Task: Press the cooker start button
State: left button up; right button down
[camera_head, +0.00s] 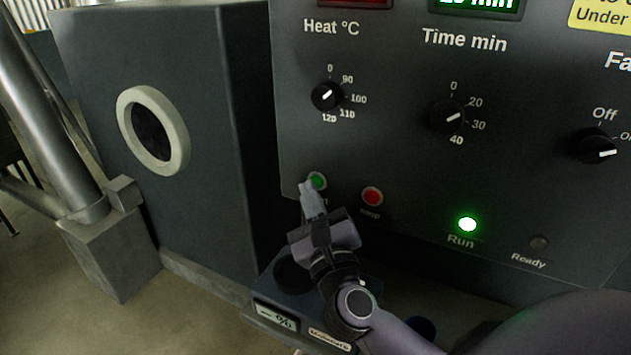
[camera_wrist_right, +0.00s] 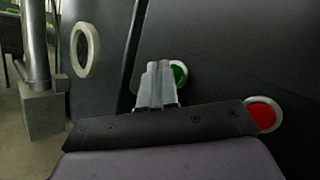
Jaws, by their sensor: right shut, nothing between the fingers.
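The green start button (camera_head: 318,180) sits low on the left of the dark control panel (camera_head: 400,170). My right gripper (camera_head: 308,187) is shut and empty, its fingertips at the button's lower left edge in the head view. In the right wrist view the green button (camera_wrist_right: 179,74) is partly hidden behind the shut fingers (camera_wrist_right: 158,66). I cannot tell whether the tips touch it. The label under the button is mostly covered by the gripper. The green Run lamp (camera_head: 467,224) is lit. My left gripper is not in view.
A red stop button (camera_head: 372,196) is just right of the green one. Heat (camera_head: 327,96), time (camera_head: 447,117) and off (camera_head: 596,146) knobs are above. The Ready lamp (camera_head: 539,242) is dark. A dark housing with a pale ring (camera_head: 176,150) stands left. A labelled box (camera_head: 277,317) is below.

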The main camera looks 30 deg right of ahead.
jog(key=shift+s+a, duration=0.2)
jog(key=shift+a, duration=0.15)
jog(key=shift+s+a, duration=0.4)
jog(key=shift+a, duration=0.3)
jog(key=shift+s+a, duration=0.45)
jog(key=shift+a, duration=0.3)
jog(key=shift+s+a, duration=0.4)
jog(key=shift+a, duration=0.3)
jog(key=shift+s, duration=0.1)
